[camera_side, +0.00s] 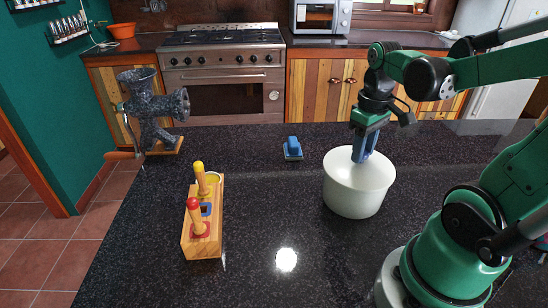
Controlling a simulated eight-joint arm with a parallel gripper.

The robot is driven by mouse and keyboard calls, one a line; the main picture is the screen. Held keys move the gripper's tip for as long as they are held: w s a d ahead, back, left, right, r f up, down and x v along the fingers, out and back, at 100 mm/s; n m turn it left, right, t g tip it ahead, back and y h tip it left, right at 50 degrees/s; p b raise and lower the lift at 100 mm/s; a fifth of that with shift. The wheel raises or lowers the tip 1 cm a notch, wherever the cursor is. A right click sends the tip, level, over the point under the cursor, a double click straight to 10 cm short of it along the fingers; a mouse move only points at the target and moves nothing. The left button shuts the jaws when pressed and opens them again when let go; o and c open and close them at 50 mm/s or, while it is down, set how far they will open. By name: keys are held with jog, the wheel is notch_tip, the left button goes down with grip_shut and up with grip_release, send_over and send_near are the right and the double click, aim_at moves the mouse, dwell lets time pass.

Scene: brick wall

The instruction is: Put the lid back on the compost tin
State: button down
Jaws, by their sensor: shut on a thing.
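The white round compost tin (355,203) stands upright on the dark counter at right of centre. A pale round surface, which looks like the lid (378,172), shows at its top. My gripper (361,158) points down with its blue fingers shut at the middle of this surface. The fingers hide what they grip, which appears to be the lid's handle. I cannot tell whether the lid is seated on the rim or slightly above it.
A wooden block with coloured pegs (203,228) stands left of centre. A small blue-handled object (292,149) lies behind, left of the tin. A grey grinder (150,110) stands at the back left. The speckled counter (270,205) is clear between block and tin.

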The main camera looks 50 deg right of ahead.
grip_release()
dwell(0.4)
jog(key=shift+r, duration=3.55)
grip_shut()
jog(key=shift+f, duration=0.25)
